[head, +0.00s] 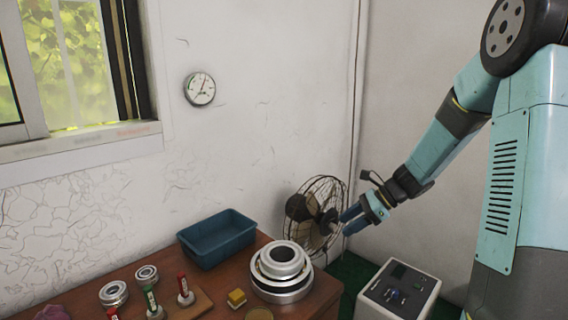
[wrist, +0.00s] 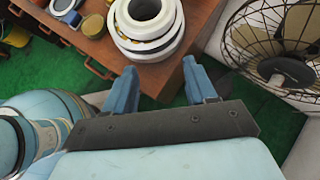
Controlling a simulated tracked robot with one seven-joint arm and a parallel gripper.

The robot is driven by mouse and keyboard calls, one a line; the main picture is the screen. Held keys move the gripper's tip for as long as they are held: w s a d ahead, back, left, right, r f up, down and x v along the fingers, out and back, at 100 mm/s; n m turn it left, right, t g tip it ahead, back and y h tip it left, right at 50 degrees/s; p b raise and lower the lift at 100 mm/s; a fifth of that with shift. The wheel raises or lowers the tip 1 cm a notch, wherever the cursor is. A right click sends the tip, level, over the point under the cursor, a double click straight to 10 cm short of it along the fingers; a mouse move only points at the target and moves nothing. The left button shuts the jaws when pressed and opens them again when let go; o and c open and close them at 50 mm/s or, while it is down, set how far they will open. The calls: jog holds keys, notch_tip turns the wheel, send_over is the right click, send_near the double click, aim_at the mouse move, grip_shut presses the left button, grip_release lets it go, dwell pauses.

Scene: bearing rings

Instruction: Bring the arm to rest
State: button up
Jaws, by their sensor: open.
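My gripper (head: 350,221) hangs in the air beyond the right end of the wooden table, in front of the fan in the head view. In the wrist view its two blue fingers (wrist: 164,90) stand apart with nothing between them, so it is open and empty. My arm reaches down and left from my body at the right of the head view. A stack of metal bearing rings (head: 282,272) stands on the table's right end. The stack also shows at the top of the wrist view (wrist: 146,28), beyond the fingertips.
A black wire fan (head: 317,213) stands close behind my gripper. A white box with a dark panel (head: 398,291) stands right of the table.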

jog(key=s+d+r+n+t+h, duration=0.1)
jog(key=s+r+n+h, duration=0.2)
jog(key=s+r+n, duration=0.3)
jog(key=s+d+r+n+t+h, duration=0.2)
jog(key=s+r+n, duration=0.3)
jog(key=s, duration=0.6)
jog(key=s+d+r+n+t+h, duration=0.1)
jog(key=s+r+n+h, duration=0.3)
jog(key=s, duration=0.5)
notch_tip(320, 180, up, 3)
jog(key=n, duration=0.3)
jog(key=shift+s+d+f+n+t+h, duration=0.15)
jog(key=shift+s+d+n+t+h, duration=0.15)
jog(key=shift+d+t, duration=0.1)
